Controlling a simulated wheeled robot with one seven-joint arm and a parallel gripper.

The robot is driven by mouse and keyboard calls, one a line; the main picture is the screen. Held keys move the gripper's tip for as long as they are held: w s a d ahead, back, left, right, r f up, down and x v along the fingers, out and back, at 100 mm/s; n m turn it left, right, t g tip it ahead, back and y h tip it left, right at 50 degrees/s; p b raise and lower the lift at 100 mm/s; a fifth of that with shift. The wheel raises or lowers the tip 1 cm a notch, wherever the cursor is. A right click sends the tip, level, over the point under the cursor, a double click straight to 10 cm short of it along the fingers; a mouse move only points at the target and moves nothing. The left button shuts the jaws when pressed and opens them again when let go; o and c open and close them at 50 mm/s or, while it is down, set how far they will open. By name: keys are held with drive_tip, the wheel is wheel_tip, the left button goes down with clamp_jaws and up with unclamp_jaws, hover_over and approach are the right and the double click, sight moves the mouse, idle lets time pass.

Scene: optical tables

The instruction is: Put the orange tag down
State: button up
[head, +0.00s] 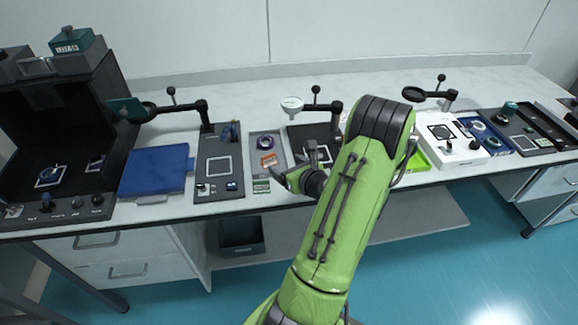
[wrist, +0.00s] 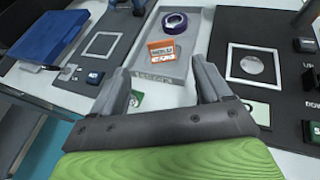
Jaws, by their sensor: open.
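In the head view the orange tag (head: 268,160) shows small inside the grey tray (head: 256,149). My gripper (wrist: 166,75) is open, its two fingers apart and nothing between them. In the wrist view the tag is seen beyond the fingertips, apart from them. In the head view my gripper (head: 287,178) is near the tray's front right, partly hidden by my arm.
A purple tape roll (wrist: 174,22) lies behind the tag in the tray. A dark board with a white square (head: 218,168) stands left, beside a blue case (head: 155,172). Another dark board (wrist: 268,62) is right. A green-and-white label (head: 261,186) lies at the tray's front.

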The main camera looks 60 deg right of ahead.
drive_tip(key=shift+s+a+r, duration=0.2)
drive_tip(key=shift+s, duration=0.25)
drive_tip(key=w+a+r+n+g+y, duration=0.1)
drive_tip(key=w+a+r+n+y, duration=0.15)
drive_tip(key=a+n, duration=0.5)
drive_tip(key=w+a+r+n+g+y, duration=0.1)
drive_tip(key=w+a+r+n+y, duration=0.2)
drive_tip(key=a+n, duration=0.45)
drive_tip(key=w+a+r+n+g+y, duration=0.1)
drive_tip(key=w+a+n+y, duration=0.1)
drive_tip(key=w+a+n, duration=0.4)
drive_tip(key=s+a+r+n+g+h, duration=0.1)
drive_tip(key=s+a+r+n, duration=0.3)
drive_tip(key=s+a+n, duration=0.3)
drive_tip(key=s+a+r+n+g, duration=0.2)
drive_tip(key=s+a+r+n, duration=0.2)
drive_tip(key=s+a+n, duration=0.3)
drive_tip(key=s+n, duration=0.4)
drive_tip(key=n, duration=0.2)
drive_tip(key=shift+r+h, duration=0.25)
drive_tip(key=shift+h, duration=0.1)
drive_tip(key=shift+w, duration=0.1)
wheel_tip(320, 180, up, 8)
drive_tip(key=p, duration=0.8)
